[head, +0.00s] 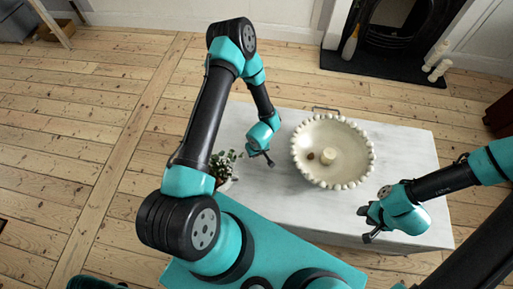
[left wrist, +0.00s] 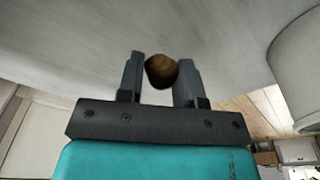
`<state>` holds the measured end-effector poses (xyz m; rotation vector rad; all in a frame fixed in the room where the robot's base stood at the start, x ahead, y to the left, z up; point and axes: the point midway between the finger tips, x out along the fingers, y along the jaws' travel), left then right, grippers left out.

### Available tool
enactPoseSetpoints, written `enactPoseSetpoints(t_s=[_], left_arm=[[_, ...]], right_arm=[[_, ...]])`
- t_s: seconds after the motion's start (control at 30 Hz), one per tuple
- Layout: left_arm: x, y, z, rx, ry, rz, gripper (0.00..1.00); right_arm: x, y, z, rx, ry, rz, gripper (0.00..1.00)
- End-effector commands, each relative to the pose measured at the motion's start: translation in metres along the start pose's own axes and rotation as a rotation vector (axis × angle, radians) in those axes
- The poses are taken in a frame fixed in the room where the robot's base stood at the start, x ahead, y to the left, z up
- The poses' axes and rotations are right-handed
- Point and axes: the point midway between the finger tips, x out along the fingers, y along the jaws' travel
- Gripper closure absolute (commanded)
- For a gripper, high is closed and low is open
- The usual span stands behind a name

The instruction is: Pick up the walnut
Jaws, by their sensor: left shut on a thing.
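A brown, rounded thing that looks like the walnut (left wrist: 161,71) sits between the fingertips of my left gripper (left wrist: 159,80) in the left wrist view. The gripper is shut on it. In the head view my left gripper (head: 269,159) is over the white table, left of the bowl, and the held thing is too small to make out there. My right gripper (head: 365,224) is near the table's front right, with its fingers apart and nothing seen between them.
A cream bowl with a beaded rim (head: 297,163) stands on the white table (head: 408,150). A potted plant (head: 222,165) stands at the table's left end. The table's right side is clear.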

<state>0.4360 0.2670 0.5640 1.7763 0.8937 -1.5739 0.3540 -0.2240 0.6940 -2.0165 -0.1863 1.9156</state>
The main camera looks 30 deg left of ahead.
Motion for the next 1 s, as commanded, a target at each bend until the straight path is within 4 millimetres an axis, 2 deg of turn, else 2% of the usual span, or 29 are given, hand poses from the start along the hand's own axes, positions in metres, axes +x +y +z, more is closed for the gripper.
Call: enactPoseSetpoints(t_s=[0.67, 1.0], left_arm=[[-0.001, 0.001, 0.000, 0.007, 0.001, 0.001, 0.89], [-0.018, 0.022, -0.013, 0.154, 0.003, 0.021, 0.89]], right_arm=[[0.000, 0.000, 0.000, 0.000, 0.000, 0.000, 0.61], [0.000, 0.000, 0.000, 0.000, 0.000, 0.000, 0.61]])
